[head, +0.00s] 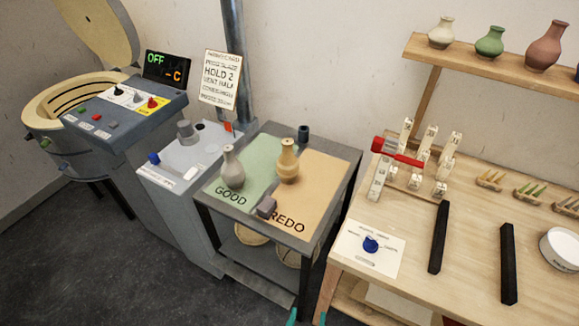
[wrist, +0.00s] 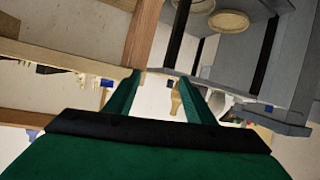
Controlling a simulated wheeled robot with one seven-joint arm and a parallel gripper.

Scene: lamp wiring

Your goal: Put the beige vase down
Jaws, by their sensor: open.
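The beige vase (head: 288,162) stands upright on the small table in the head view, at the border of the green GOOD half (head: 262,158) and the orange REDO half (head: 318,178); its base seems to be on the orange side. In the wrist view the vase (wrist: 177,99) shows beyond my fingers, apart from them. My gripper (wrist: 160,77) has its two green fingers spread, with nothing between them. In the head view only teal tips show at the bottom edge, in front of the table and well away from the vase.
A grey vase (head: 232,167) stands on the green half, left of the beige one. A grey block (head: 266,207) is at the table's front edge and a dark cylinder (head: 303,133) at the back. A wooden workbench (head: 400,285) is to the right, a kiln (head: 75,95) to the left.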

